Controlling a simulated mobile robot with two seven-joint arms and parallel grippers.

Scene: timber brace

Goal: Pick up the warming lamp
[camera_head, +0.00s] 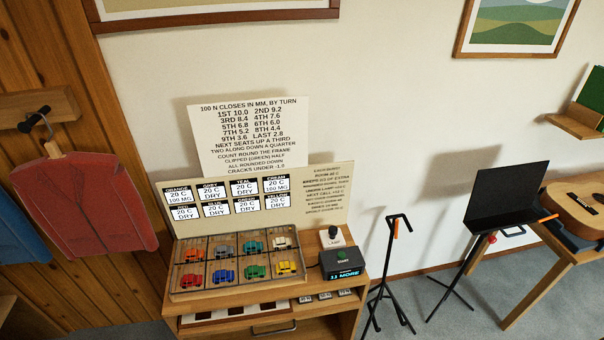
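A small item with a dark rounded top and a pale labelled body, which looks like the warming lamp (333,236), stands on the right back part of the wooden cabinet top (312,243). Its label is too small to read surely. Neither of my grippers is in view, and nothing is seen touching the lamp.
A divided tray (238,292) of several coloured car-shaped pieces fills the cabinet's left part. A board of cards (200,229) stands behind it. A black stand (391,270), a music stand (507,195) and a table with a guitar (580,208) are to the right.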

